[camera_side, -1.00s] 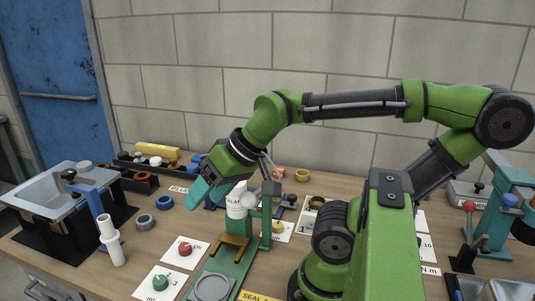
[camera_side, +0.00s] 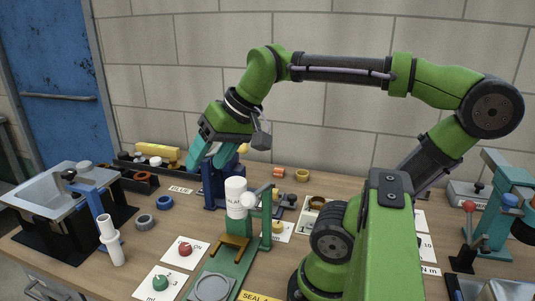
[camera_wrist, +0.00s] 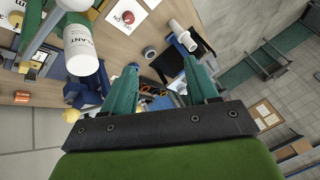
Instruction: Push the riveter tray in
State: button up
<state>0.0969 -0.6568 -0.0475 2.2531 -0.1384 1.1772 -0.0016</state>
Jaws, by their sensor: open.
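My gripper (camera_side: 209,157) is open and empty, its teal fingers pointing down and to the left above the back middle of the bench. In the wrist view the two fingers (camera_wrist: 158,73) are spread apart. A blue bench device (camera_side: 213,190) stands below and behind the fingers and is partly hidden by them; it could be the riveter, but I cannot tell. I cannot make out its tray. The green sealant stand (camera_side: 266,222), with a white bottle (camera_side: 236,196) and a green base bearing a grey disc (camera_side: 211,288), is in front of it.
A metal sink (camera_side: 60,187) is at the left, with a blue stand and white tube (camera_side: 109,243) beside it. Loose rings (camera_side: 144,222) and cards with red and green knobs (camera_side: 185,249) lie on the bench. A teal press (camera_side: 490,220) is at the right.

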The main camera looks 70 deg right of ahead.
jog(key=w+d+m+g+h, duration=0.1)
jog(key=d+m, duration=0.3)
jog(key=d, duration=0.5)
jog(key=m+g, duration=0.5)
jog(key=m, duration=0.6)
send_over(293, 195)
notch_tip(293, 195, down, 9)
notch_tip(293, 195, down, 17)
jog(key=shift+a+f, duration=0.1)
jog(key=shift+f, duration=0.05)
grip_shut()
